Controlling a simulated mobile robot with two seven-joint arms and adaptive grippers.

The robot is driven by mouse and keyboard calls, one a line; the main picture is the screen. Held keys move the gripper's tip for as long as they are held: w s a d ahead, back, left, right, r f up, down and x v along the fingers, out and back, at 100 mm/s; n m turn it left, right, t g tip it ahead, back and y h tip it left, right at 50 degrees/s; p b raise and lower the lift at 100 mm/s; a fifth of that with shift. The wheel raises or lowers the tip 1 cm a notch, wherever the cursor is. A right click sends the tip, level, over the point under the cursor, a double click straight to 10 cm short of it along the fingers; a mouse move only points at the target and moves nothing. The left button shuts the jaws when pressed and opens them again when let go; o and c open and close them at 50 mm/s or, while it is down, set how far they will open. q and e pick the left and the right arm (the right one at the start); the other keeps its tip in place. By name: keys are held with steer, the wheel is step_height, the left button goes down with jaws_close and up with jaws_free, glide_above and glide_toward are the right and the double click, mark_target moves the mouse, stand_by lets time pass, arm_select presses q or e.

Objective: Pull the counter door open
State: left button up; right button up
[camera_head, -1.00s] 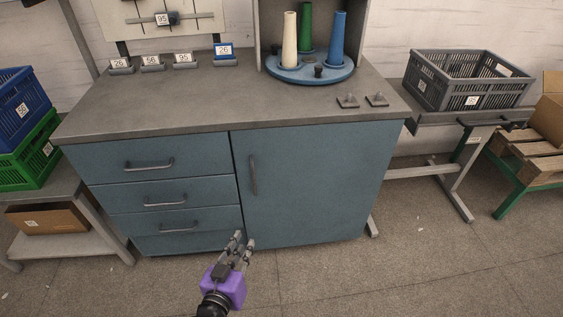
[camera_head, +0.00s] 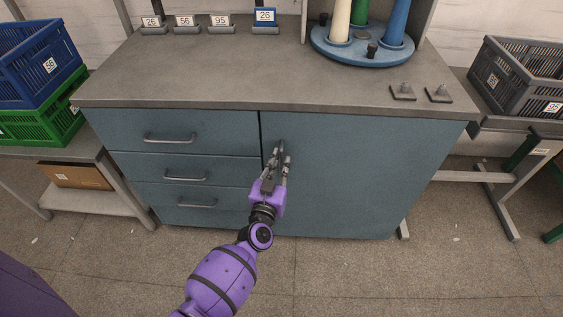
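The counter door (camera_head: 365,180) is the wide blue panel on the right of the counter front, and it is shut, flush with the front. Its dark upright handle (camera_head: 281,147) is near the door's left edge, with its lower part hidden by my gripper. My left gripper (camera_head: 279,160) is at the handle, with its two fingers apart, one on each side of it. I cannot tell whether the fingers touch the handle. My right gripper is out of view.
Three blue drawers (camera_head: 135,130) with bar handles are left of the door. The grey counter top (camera_head: 230,85) carries number tags and a blue round stand (camera_head: 362,58) with cones. Crates stand on both sides. The floor (camera_head: 350,275) before the door is clear.

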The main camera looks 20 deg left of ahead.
arm_select(q)
steer(key=shift+w, duration=0.45)
jaws_close()
steer(key=shift+s, duration=0.1)
